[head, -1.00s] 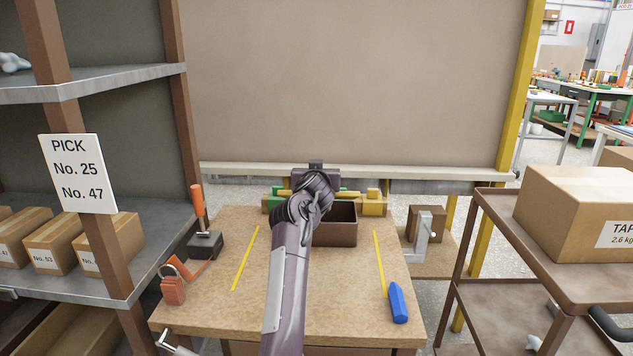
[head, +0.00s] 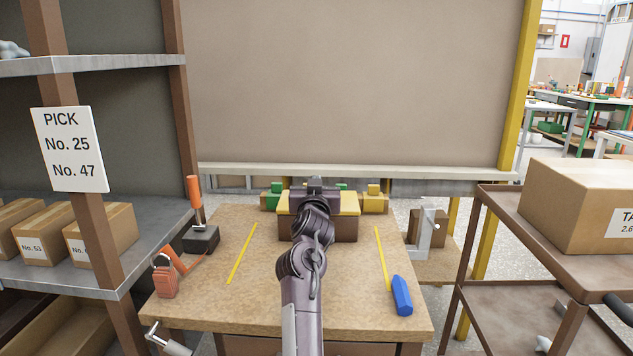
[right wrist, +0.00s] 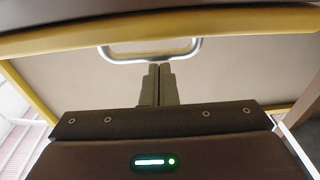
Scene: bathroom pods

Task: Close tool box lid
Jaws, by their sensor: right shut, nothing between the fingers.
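The tool box (head: 346,231) is a brown box at the back middle of the wooden table. Its yellow lid (head: 349,204) lies across the box top, and the inside is not visible. I cannot tell whether the lid is fully down, as my arm covers its middle. My right gripper (head: 316,183) is over the rear of the lid. In the right wrist view its fingers (right wrist: 158,84) are shut together, with nothing between them. A silver handle (right wrist: 150,56) shows just beyond the fingertips, below a yellow edge. My left gripper is not in view.
On the table (head: 215,302) are an orange-handled tool (head: 196,205), an orange padlock (head: 165,282) and a blue object (head: 402,296). Yellow and green blocks (head: 374,200) are behind the box. A shelf (head: 85,283) borders the left, a cart (head: 503,220) the right.

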